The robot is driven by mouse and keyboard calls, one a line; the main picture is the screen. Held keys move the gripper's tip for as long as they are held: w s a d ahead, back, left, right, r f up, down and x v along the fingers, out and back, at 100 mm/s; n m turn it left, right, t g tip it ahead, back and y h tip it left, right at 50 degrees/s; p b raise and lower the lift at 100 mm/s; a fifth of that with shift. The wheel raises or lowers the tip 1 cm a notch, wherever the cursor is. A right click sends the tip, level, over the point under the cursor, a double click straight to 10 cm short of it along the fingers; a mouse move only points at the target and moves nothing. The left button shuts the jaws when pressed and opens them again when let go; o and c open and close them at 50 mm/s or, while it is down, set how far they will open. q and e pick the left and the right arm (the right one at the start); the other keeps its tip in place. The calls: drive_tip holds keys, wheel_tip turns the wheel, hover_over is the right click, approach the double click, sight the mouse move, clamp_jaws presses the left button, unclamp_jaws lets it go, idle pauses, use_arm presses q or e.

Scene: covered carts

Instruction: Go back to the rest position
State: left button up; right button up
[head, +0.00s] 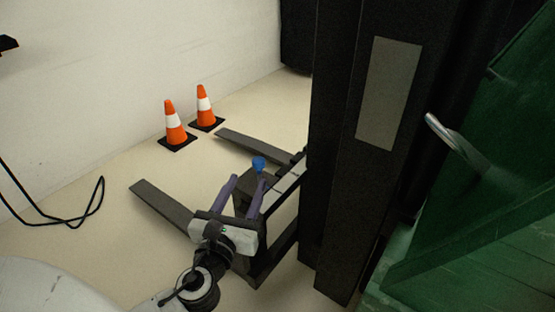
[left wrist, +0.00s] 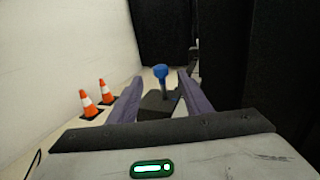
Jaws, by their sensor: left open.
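My left gripper (head: 241,194) comes in from the bottom of the head view, with its two purple fingers spread open. In the left wrist view the open fingers (left wrist: 155,98) stand on either side of a dark box (left wrist: 157,106) with a blue knob (left wrist: 161,72) on top. The blue knob also shows in the head view (head: 259,164), just beyond the fingertips. The gripper appears empty; I cannot tell how far it is from the knob. My right gripper is not in view.
A dark forklift-like frame has two forks (head: 160,205) low over the floor. A tall black column (head: 340,200) and a green covered cart (head: 470,240) with a metal handle (head: 455,145) stand right. Two orange cones (head: 174,125) stand by the white wall. A black cable (head: 75,220) lies left.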

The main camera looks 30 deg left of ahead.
use_arm(q)
drive_tip(key=s+d+f+n+g+h, duration=0.2)
drive_tip(key=s+f+n+g, duration=0.95)
drive_tip(key=n, duration=1.15)
drive_tip(key=s+d+f+n+g+h, duration=0.2)
drive_tip(key=s+d+f+n+h, duration=0.15)
drive_tip(key=s+d+n, duration=0.55)
drive_tip(key=w+d+f+m+t+h, duration=0.1)
drive_tip(key=w+d+f+t+h, duration=0.25)
drive_tip(key=d+t, duration=0.35)
wheel_tip(320, 180, up, 11)
drive_tip(key=a+g+p, duration=0.1)
drive_tip(key=g+p, duration=0.1)
drive_tip(key=p, duration=1.5)
drive_tip(key=shift+w+m+y, duration=0.25)
drive_tip(key=shift+m+y, duration=0.15)
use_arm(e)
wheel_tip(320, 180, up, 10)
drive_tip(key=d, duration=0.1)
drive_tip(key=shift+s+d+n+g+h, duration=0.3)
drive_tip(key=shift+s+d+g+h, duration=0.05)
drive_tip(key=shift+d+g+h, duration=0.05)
use_arm(q)
drive_tip(key=shift+f, duration=0.2)
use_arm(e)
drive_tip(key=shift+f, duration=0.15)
